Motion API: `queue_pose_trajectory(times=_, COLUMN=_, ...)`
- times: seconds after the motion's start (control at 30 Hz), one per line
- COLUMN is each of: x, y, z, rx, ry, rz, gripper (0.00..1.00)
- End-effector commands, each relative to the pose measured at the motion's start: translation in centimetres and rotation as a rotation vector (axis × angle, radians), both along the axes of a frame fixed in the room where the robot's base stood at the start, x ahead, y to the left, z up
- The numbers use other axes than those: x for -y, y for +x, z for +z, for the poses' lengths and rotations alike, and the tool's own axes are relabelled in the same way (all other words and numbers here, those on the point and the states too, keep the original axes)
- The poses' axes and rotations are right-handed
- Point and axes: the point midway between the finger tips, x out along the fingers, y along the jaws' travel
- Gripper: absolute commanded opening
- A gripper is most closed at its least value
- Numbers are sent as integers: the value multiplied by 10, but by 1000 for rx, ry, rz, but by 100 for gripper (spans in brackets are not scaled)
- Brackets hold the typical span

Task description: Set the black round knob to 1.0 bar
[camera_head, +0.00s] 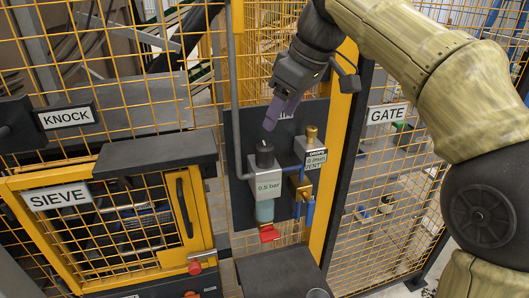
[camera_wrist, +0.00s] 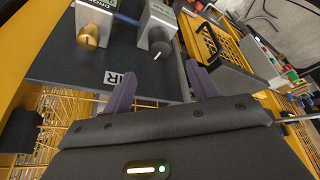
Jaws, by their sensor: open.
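The black round knob (camera_head: 264,152) sits on top of a grey regulator block (camera_head: 262,178) on the dark panel. The block's display reads 0.5 bar. In the wrist view the knob (camera_wrist: 159,46) shows a white pointer line and lies beyond the fingertips, a little towards the right finger. My gripper (camera_head: 270,118) hangs just above the knob, apart from it, with purple fingers pointing down. In the wrist view my gripper (camera_wrist: 158,76) is open, with nothing between its fingers.
A brass knob (camera_wrist: 88,37) on a second block stands beside the regulator; its brass top (camera_head: 311,132) also shows in the head view. A grey pipe (camera_head: 236,100) runs at the left. Yellow mesh and the SIEVE cabinet (camera_head: 60,196) flank the panel.

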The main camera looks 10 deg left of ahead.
Motion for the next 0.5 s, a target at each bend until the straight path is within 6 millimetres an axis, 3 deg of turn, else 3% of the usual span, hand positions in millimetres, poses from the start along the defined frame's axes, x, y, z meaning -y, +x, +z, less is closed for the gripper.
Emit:
queue_pose_trajectory(times=0.1, x=-8, y=2, z=-23, rx=-2, ry=-1, rz=1, gripper=59)
queue_pose_trajectory(times=0.5, x=-33, y=10, z=-84, rx=-3, ry=-1, rz=2, gripper=59)
